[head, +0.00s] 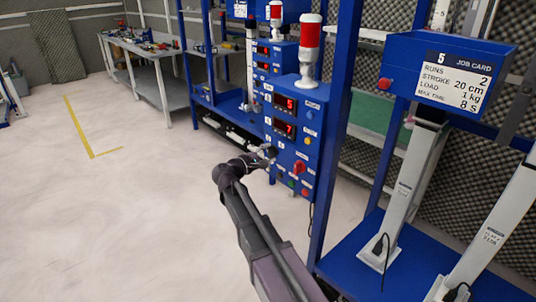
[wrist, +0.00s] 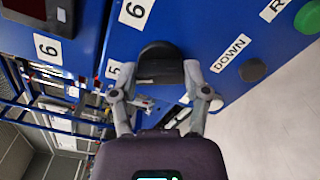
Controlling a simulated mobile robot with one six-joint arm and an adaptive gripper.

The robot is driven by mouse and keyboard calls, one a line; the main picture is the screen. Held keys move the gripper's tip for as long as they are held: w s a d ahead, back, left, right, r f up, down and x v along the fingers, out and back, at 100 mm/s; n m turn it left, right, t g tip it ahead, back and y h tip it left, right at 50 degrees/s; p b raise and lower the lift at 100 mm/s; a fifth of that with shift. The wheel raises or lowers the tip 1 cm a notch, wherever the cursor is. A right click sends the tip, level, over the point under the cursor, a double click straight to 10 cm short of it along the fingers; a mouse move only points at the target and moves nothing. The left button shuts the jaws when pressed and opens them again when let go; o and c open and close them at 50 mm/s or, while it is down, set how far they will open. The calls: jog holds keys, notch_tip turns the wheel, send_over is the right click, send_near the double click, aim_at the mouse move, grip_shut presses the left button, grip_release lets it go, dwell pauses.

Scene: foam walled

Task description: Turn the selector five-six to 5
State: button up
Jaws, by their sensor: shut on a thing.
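The selector five-six is a round black knob (wrist: 158,50) on a blue panel in the wrist view. A label "6" is above it and a label "5", partly hidden by a finger, is at its left. My gripper (wrist: 160,76) is shut on the knob, one finger at each side of its dark grip bar. I cannot tell which label the knob points at. In the head view my gripper (head: 268,154) is at the left side of the blue control box (head: 315,145), and it hides the selector there.
The control box has red displays (head: 285,103), a red knob (head: 299,167) and a red-and-white lamp (head: 309,45). A dark button (wrist: 252,70) by "DOWN" sits right of the selector in the wrist view. A blue post (head: 340,120) stands right of the box. The left floor is open.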

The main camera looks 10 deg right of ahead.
jog(key=shift+n, duration=0.3)
jog(key=o, duration=1.2)
jog(key=shift+d, duration=0.1)
jog(key=shift+c, duration=0.2)
jog(key=v, duration=1.2)
